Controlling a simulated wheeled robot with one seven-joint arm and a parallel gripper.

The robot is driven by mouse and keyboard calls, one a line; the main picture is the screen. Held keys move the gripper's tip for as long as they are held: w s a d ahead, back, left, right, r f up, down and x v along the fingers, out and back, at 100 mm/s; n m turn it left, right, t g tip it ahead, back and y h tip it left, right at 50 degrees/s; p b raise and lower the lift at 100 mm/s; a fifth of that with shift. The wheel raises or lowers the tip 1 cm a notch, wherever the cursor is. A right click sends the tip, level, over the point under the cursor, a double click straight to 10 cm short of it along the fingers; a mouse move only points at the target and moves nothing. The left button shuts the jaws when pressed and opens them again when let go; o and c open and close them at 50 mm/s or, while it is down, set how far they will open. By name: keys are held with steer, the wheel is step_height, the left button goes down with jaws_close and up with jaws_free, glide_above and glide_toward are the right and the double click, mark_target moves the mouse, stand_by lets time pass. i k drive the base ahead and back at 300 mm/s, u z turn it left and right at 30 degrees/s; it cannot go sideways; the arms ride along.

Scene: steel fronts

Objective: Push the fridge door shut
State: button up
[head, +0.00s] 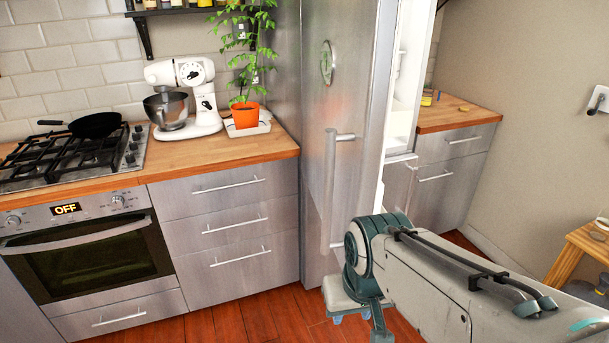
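The fridge door (350,95) is a tall steel panel right of centre, with a round green ornament high on it and a long vertical bar handle (330,185). It stands open, and a white interior strip (402,95) shows past its right edge. My arm reaches in from the lower right, in front of the door's lower part. My gripper (358,322) hangs at the bottom of the picture, below the handle. I cannot tell whether it touches the door. Its fingers are partly hidden and cut off, so their opening is unclear.
A drawer unit (222,232) and an oven (95,255) stand left of the fridge. A mixer (190,100) and a plant in an orange pot (246,113) are on the wooden counter. A wooden stool (585,245) stands at the right. Bare wood floor (255,318) shows in front.

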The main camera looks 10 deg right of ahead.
mark_target(350, 109)
steer(key=u, duration=0.45)
steer(key=k, duration=0.6)
steer(key=u, duration=0.9)
steer(key=k, duration=0.6)
steer(key=u, duration=0.65)
steer(key=i, duration=1.45)
steer(key=z, duration=0.75)
steer(key=i, duration=0.5)
steer(key=z, duration=1.05)
steer(key=i, duration=0.55)
steer(key=z, duration=0.6)
